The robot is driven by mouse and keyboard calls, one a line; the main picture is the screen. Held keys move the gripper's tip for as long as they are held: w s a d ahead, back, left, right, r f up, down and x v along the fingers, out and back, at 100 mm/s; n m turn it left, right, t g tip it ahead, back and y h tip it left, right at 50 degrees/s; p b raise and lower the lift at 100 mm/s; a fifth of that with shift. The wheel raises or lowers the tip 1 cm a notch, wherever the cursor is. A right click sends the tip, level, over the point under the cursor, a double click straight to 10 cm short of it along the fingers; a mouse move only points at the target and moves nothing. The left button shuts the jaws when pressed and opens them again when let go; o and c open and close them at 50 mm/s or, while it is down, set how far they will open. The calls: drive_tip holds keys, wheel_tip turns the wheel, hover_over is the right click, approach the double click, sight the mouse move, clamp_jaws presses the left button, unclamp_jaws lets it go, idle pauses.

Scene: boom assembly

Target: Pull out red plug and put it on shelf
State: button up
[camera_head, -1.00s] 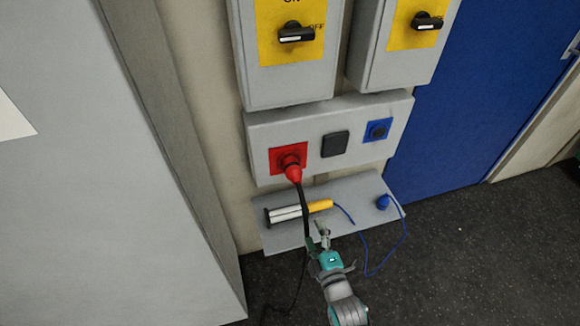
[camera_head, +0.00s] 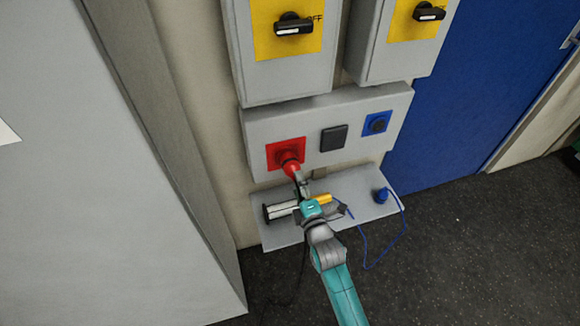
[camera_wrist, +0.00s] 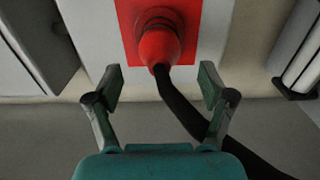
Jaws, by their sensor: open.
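The red plug (camera_head: 289,167) sits in the red socket (camera_head: 285,149) on the grey panel, with a black cable running down from it. In the wrist view the plug (camera_wrist: 159,47) is ahead of my gripper (camera_wrist: 158,80), centred between the two fingers. The fingers are open and apart from the plug, and the black cable (camera_wrist: 183,108) passes between them. In the head view my gripper (camera_head: 301,184) is just below the plug, in front of the shelf. The grey shelf (camera_head: 282,234) is below the panel.
A black-covered socket (camera_head: 333,138) and a blue socket (camera_head: 375,123) are on the panel. Bare shelf shows at the front left and right.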

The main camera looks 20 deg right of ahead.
sight(290, 164)
drive_tip(key=shift+w, duration=4.4)
clamp_jaws()
drive_tip(key=shift+s, duration=2.95)
